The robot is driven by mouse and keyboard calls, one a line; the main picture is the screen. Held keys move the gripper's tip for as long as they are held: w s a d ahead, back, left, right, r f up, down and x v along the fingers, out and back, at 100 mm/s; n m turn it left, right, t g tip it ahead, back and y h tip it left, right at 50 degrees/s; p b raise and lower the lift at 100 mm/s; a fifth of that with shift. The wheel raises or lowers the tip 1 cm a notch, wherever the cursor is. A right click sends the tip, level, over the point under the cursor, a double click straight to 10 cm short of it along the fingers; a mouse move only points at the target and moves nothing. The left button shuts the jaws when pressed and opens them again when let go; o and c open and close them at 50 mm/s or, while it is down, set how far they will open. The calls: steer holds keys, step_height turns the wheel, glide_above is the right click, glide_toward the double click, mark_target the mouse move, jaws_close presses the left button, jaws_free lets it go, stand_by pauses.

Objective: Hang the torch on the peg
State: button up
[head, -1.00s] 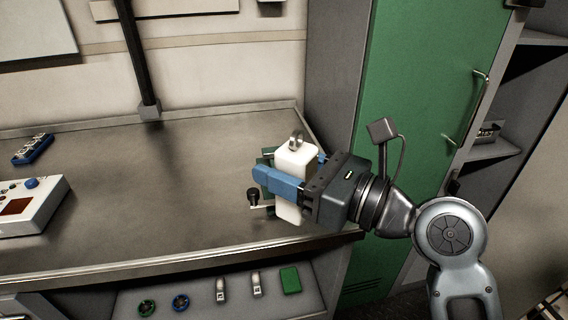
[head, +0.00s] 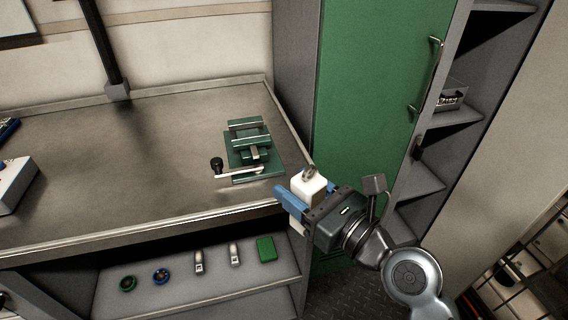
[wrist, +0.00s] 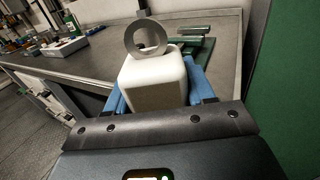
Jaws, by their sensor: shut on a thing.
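The torch (head: 311,184) is a white block-shaped body with a grey metal ring on its top. My gripper (head: 294,203) is shut on it, with blue fingers on either side of the body. The torch is upright or nearly so, held in the air in front of the bench's right front corner. In the wrist view the torch (wrist: 153,80) fills the middle, its ring facing the camera. I cannot make out the peg in either view.
A green vise (head: 250,150) with a handle stands on the metal bench (head: 160,150). A shelf below holds several small items, including a green block (head: 266,248). A green locker door (head: 375,90) and grey open shelves (head: 445,120) stand to the right.

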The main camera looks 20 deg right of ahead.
steer(key=d+f+m+h, duration=0.2)
steer(key=d+f+h, duration=0.1)
steer(key=f, duration=0.4)
steer(key=d+f+m+t+h, duration=0.1)
steer(key=d+f+m+h, duration=0.2)
steer(key=f, duration=0.4)
steer(key=shift+s+d+f+t+h, duration=0.2)
steer(key=shift+d+t+h, duration=0.1)
steer(key=shift+d+h, duration=0.4)
steer(key=shift+a, duration=0.15)
